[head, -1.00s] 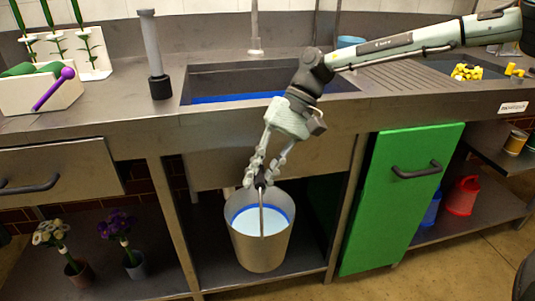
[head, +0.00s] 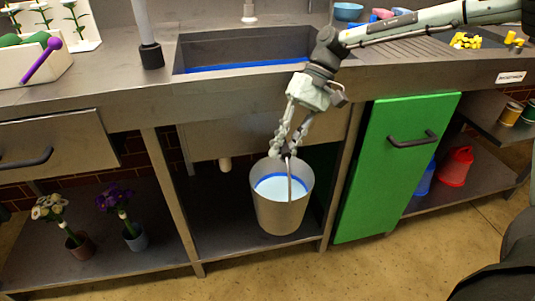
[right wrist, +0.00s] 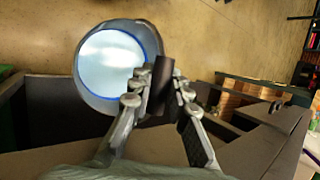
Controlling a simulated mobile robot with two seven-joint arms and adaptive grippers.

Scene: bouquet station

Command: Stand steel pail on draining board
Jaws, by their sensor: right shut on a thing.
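The steel pail (head: 283,209) hangs upright from my right gripper in front of the open bay under the sink. My right gripper (head: 287,152) is shut on the pail's handle above the rim. In the right wrist view the fingers (right wrist: 160,85) close on the dark handle grip, with the pail (right wrist: 82,84) beside them. The ribbed draining board (head: 400,50) lies right of the sink, partly behind my right arm. My left gripper is not in view.
The sink (head: 245,50) with a blue strip is above the pail. A green cabinet door (head: 395,175) stands right of the bay. Potted flowers (head: 125,228) sit on the lower left shelf. A blue bowl (head: 348,11) and pink items stand behind the draining board.

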